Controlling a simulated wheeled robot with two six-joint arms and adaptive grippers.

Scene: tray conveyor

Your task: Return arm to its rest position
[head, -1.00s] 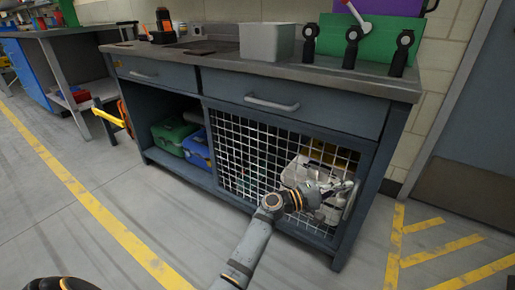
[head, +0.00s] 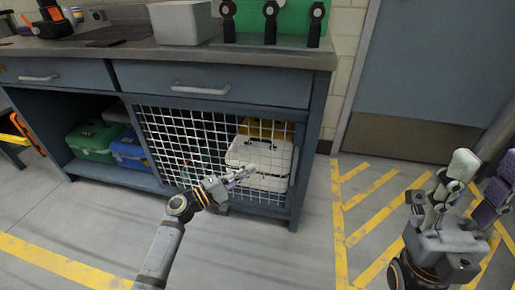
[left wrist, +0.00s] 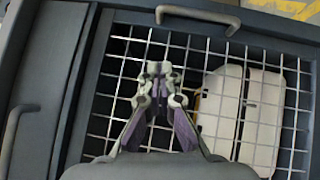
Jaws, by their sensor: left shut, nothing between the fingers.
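My left gripper (head: 240,177) is in front of the wire mesh door (head: 176,140) of the grey workbench cabinet. Its fingers are together and hold nothing. In the left wrist view my left gripper (left wrist: 158,72) shows its tips together over the mesh; I cannot tell whether it touches the door. My right gripper (head: 480,172) stands at the right of the head view, over the striped floor, with its fingers apart and nothing between them.
Behind the mesh is a white case (head: 262,157). A green case (head: 92,142) and a blue case (head: 128,150) lie on the open shelf. A grey bin (head: 180,22) stands on the worktop. A vertical handle (head: 294,165) is at the mesh door's right edge. Floor in front is clear.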

